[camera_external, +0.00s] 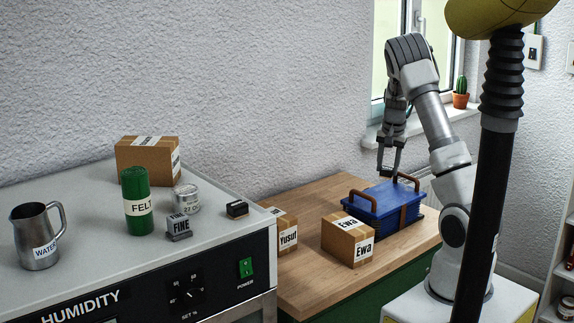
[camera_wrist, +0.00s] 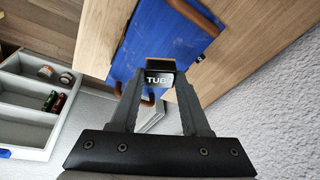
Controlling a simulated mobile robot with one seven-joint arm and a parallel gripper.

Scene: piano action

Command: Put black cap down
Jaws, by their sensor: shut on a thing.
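My gripper (camera_external: 388,170) hangs fingers-down over the blue toolbox (camera_external: 386,208) on the wooden bench. In the wrist view its two fingers are closed on a small black block (camera_wrist: 160,78), the only thing in the grip that fits the black cap. It has a tan strip along its top edge and a label reading "TUB", the rest of which is cut off. The blue toolbox with brown handles (camera_wrist: 158,38) lies behind the block in the wrist view.
Boxes marked Ewa (camera_external: 349,239) and Yusuf (camera_external: 286,232) stand on the bench (camera_external: 310,283) left of the toolbox. On the humidity cabinet (camera_external: 95,240) are a jug (camera_external: 36,238), green felt tube (camera_external: 136,200), tin (camera_external: 186,199), "FINE" block (camera_external: 179,227), black block (camera_external: 237,209) and carton (camera_external: 150,160).

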